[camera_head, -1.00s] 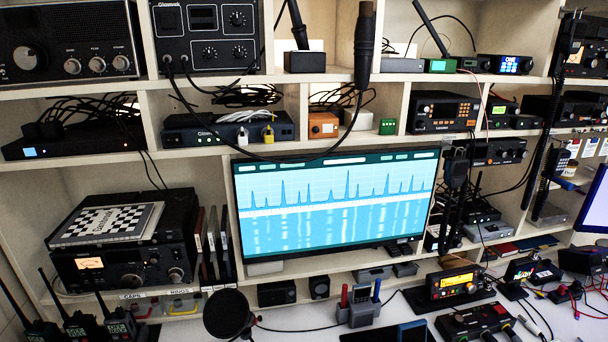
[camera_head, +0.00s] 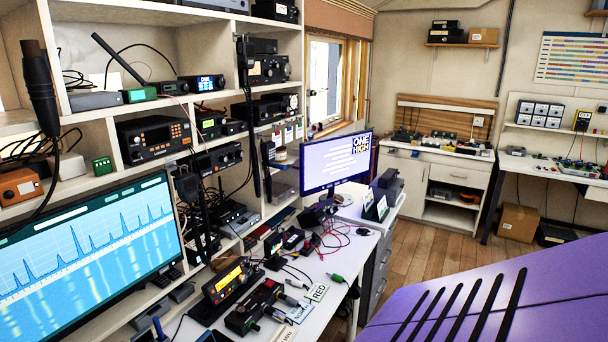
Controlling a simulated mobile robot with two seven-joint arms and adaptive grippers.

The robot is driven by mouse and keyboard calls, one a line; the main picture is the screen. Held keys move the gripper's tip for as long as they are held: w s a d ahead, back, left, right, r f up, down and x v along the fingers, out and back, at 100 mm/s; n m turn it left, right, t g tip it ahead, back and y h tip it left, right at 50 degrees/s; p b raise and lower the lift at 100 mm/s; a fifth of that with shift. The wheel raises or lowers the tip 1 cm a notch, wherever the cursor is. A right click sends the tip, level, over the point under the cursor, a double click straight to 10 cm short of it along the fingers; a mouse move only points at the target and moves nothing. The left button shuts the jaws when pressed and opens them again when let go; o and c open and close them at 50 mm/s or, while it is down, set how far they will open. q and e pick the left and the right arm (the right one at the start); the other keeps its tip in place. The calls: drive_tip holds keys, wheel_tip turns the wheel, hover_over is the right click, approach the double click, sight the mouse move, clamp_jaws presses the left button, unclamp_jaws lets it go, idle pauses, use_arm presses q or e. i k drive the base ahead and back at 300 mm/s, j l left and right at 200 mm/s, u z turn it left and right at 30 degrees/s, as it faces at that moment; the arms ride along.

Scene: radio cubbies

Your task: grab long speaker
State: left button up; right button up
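I cannot pick out a long speaker for certain in this view. Neither of my grippers is in view.
A white desk (camera_head: 345,262) runs along the shelf, crowded with a yellow-display radio (camera_head: 228,280), cables and a second monitor (camera_head: 335,187). Wooden floor (camera_head: 425,250) lies open beyond it. A cardboard box (camera_head: 518,222) stands under the right-hand bench (camera_head: 540,165).

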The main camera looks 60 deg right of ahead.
sight(388, 179)
drive_tip(key=z, duration=2.35)
drive_tip(key=i+l+u, duration=0.45)
drive_tip(key=i+l, duration=1.3)
